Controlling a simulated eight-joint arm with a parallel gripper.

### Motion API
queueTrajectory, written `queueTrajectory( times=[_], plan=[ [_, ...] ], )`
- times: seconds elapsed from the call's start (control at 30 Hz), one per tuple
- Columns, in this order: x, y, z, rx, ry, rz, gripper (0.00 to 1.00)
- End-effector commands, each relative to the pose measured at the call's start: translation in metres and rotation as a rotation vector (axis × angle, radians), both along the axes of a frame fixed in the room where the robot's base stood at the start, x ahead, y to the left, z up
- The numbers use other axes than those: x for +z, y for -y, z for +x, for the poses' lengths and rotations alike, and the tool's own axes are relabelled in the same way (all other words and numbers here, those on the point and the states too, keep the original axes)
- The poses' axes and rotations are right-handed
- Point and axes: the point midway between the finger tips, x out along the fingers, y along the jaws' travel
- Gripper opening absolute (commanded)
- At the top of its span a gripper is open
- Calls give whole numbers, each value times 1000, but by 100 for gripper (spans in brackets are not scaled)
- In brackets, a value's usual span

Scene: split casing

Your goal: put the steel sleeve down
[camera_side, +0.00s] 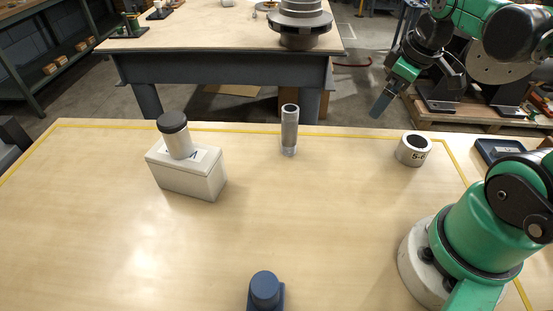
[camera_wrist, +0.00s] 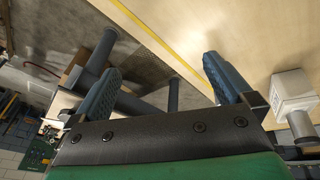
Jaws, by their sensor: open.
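A grey metal tube (camera_side: 290,128), which looks like the steel sleeve, stands upright on the wooden table near its far edge. A short, wide grey ring (camera_side: 405,155) with "5-6" marked on its side sits to the right of it. My gripper (camera_side: 378,108) is raised at the upper right, beyond the ring and apart from both. In the wrist view my gripper (camera_wrist: 161,65) has its two blue fingers wide apart with nothing between them. Neither the tube nor the ring can be made out there.
A white block (camera_side: 190,178) bears a pale cylinder with a dark cap (camera_side: 172,122) at the left. A blue post (camera_side: 265,288) stands at the front edge. A dark tray (camera_side: 498,150) lies at the right. The middle of the table is clear.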

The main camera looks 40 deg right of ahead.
Motion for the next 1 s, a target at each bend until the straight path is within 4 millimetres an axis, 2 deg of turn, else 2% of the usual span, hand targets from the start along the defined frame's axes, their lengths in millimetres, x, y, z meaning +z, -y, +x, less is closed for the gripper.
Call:
queueTrajectory(
  times=[0.03,0.1,0.2,0.3,0.43,1.0],
  plan=[
    [0,-23,11,-8,58,6,100],
    [1,-51,21,-51,144,35,100],
    [3,-83,30,-97,241,98,100],
    [5,-103,34,-125,299,153,100],
    [6,-112,35,-144,327,184,100],
    [6,-112,35,-148,326,185,100]
  ],
)
